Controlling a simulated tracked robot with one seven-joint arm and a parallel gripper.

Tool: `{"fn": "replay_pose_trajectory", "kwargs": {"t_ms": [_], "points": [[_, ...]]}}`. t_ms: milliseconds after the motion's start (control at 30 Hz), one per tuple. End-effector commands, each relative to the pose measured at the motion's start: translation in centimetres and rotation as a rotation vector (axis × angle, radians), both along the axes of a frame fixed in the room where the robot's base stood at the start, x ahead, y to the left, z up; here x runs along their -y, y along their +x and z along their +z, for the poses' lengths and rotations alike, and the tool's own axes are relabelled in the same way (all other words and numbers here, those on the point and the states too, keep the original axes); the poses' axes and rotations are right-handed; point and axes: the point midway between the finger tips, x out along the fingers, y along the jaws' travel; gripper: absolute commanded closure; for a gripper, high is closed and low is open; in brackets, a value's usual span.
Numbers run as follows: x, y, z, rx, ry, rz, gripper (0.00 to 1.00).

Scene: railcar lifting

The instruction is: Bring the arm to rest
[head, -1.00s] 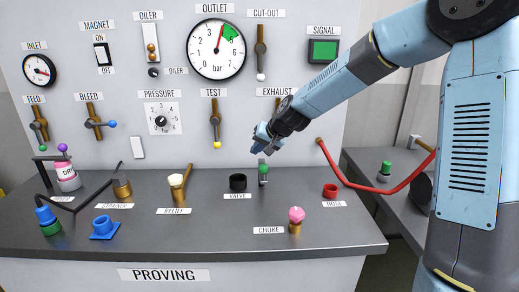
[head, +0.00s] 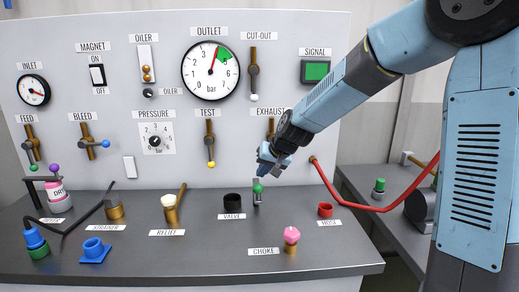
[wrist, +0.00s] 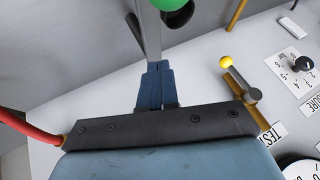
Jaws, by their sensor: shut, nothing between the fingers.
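My gripper (head: 264,163) is at the end of my blue arm, in front of the lower panel and just above the green-knobbed lever (head: 258,189) on the bench. In the wrist view my gripper's blue fingers (wrist: 154,84) are together with nothing between them. The green knob (wrist: 172,4) shows at the top edge there, beyond the fingertips. I cannot tell whether the fingers touch the lever. My arm reaches in from the right and partly covers the exhaust handle (head: 270,127).
The bench (head: 200,255) carries a black valve cup (head: 231,203), a pink choke knob (head: 291,235) and a red hose cup (head: 325,210). A red hose (head: 372,206) hangs to the right. The test handle (head: 210,143) with its yellow tip is left of my gripper.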

Motion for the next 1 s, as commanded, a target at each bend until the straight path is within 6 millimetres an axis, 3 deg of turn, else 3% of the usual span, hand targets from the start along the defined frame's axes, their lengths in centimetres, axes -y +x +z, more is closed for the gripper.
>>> {"fn": "replay_pose_trajectory", "kwargs": {"t_ms": [567,1000], "points": [[10.3,-12.1,6.7,0.020,-0.308,-0.047,1.00],[18.0,-23.7,10.7,0.020,-0.394,-0.144,1.00]]}}
